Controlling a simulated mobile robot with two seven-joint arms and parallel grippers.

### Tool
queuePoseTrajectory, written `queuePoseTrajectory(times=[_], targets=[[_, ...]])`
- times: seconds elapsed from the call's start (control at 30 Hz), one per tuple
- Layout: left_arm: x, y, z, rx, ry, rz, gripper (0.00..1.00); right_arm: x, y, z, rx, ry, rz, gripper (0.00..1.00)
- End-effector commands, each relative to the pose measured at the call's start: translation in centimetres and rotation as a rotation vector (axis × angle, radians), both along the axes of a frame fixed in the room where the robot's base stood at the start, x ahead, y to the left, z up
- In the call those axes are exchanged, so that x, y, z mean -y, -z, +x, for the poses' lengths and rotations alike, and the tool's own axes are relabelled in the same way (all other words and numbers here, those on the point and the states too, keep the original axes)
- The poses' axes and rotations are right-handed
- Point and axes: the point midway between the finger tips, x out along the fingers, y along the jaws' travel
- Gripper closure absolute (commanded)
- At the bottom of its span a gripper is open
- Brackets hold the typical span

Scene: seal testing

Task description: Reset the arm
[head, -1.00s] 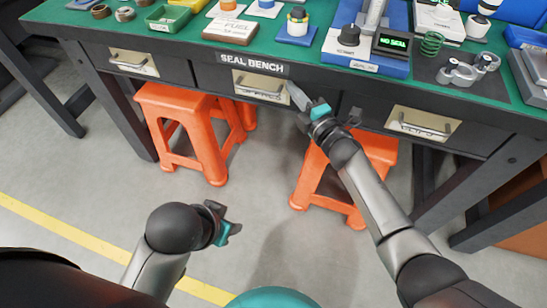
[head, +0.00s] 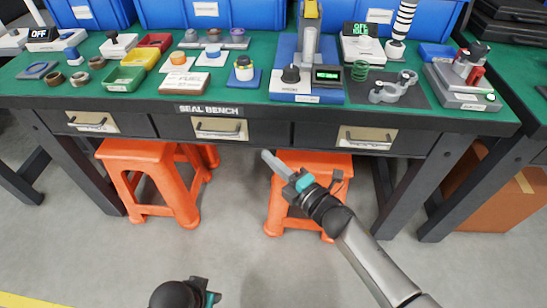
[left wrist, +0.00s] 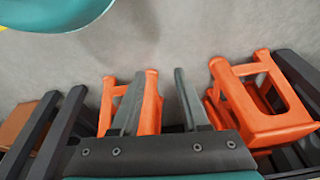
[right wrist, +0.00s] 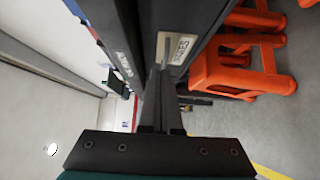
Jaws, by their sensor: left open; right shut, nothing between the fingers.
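My right gripper (head: 276,165) is shut and empty in front of the bench, below drawer height and over the right orange stool in the head view. Its shut fingers also show in the right wrist view (right wrist: 160,100), with a drawer front beyond them. My left gripper (head: 211,298) is low at the bottom edge of the head view, mostly cut off there. In the left wrist view its two fingers (left wrist: 158,105) stand apart with nothing between them. Both grippers are clear of the things on the bench.
The seal bench (head: 255,130) has a green top with trays, a press (head: 307,70) and blue bins (head: 210,12). Its drawers (head: 219,128) look shut. Orange stools stand under it, one left (head: 150,180) and one right (head: 283,205). The grey floor in front is clear.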

Motion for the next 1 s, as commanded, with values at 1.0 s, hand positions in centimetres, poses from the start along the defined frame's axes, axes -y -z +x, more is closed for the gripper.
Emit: queuePoseTrajectory(times=[1.0], targets=[[-4.0,9.3,-6.0,-0.057,0.009,0.048,0.55,17.8,22.3,-15.5,-1.054,0.81,0.436,1.0]])
